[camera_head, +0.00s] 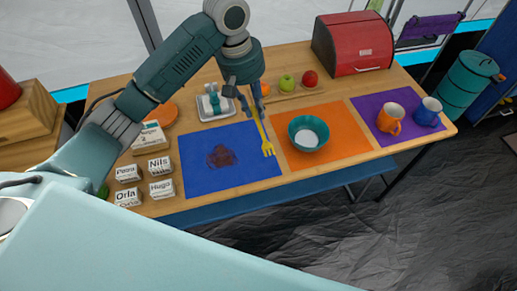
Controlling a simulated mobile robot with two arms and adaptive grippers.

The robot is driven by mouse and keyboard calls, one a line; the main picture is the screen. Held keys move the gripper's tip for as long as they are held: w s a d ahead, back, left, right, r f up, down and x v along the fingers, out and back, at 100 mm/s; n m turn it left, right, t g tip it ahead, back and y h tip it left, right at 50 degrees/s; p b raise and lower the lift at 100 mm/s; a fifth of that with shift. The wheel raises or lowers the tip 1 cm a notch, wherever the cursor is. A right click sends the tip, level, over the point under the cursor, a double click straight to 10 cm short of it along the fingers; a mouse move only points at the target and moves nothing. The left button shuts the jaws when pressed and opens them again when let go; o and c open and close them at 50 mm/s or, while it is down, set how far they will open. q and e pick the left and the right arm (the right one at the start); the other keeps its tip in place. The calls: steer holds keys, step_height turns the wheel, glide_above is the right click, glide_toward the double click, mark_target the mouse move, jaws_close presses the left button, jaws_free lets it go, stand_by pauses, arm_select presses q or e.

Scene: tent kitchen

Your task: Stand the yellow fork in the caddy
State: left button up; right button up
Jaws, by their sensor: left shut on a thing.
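The yellow fork (265,138) hangs tines down from my left gripper (253,103), which is shut on its handle. The fork is over the right edge of the blue mat, near the orange mat. I cannot tell its exact height above the table. A small pale tray (232,114) with upright teal and white items stands just left of the gripper. I cannot tell whether this tray is the caddy, and no other clear caddy shows. My right gripper is not in view.
A teal bowl (308,133) stands on the orange mat (349,148). A stained blue mat (200,180) lies left. Name blocks (162,189) stand at far left. Orange (390,119) and blue (427,112) mugs stand right. A red bread box (352,44) and fruit board (296,95) are behind.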

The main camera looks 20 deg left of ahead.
arm_select(q)
glide_above(257, 156)
steer(key=f, duration=1.5)
steer(key=shift+s+a+p, duration=0.1)
steer(key=shift+a+p, duration=0.15)
steer(key=shift+p, duration=0.05)
step_height(257, 156, down, 4)
steer(key=shift+f, duration=0.2)
